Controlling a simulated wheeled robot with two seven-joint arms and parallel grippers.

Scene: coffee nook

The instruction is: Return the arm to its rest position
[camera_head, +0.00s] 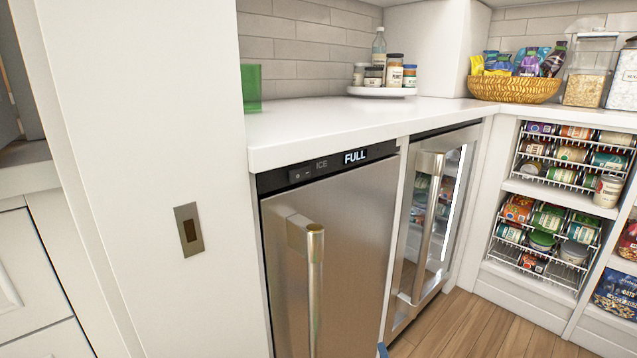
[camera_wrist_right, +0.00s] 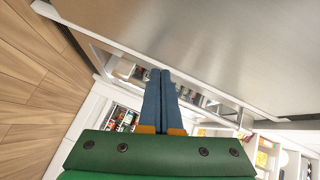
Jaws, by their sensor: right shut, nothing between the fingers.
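My right gripper (camera_wrist_right: 160,72) shows in the right wrist view as two blue fingers side by side, touching, with nothing between them. Its green palm fills the bottom of that view. In the head view only a small blue tip of it (camera_head: 382,350) shows at the bottom edge, in front of the appliances. The rest of my right arm is out of that view. My left gripper and arm are in neither view.
The ice maker (camera_head: 335,250) with a metal handle and a glass-door fridge (camera_head: 430,220) stand shut under a white counter (camera_head: 340,122). A basket of snacks (camera_head: 515,89) is at the back right. Can racks (camera_head: 570,150) line the right. The wood floor (camera_head: 470,325) is clear.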

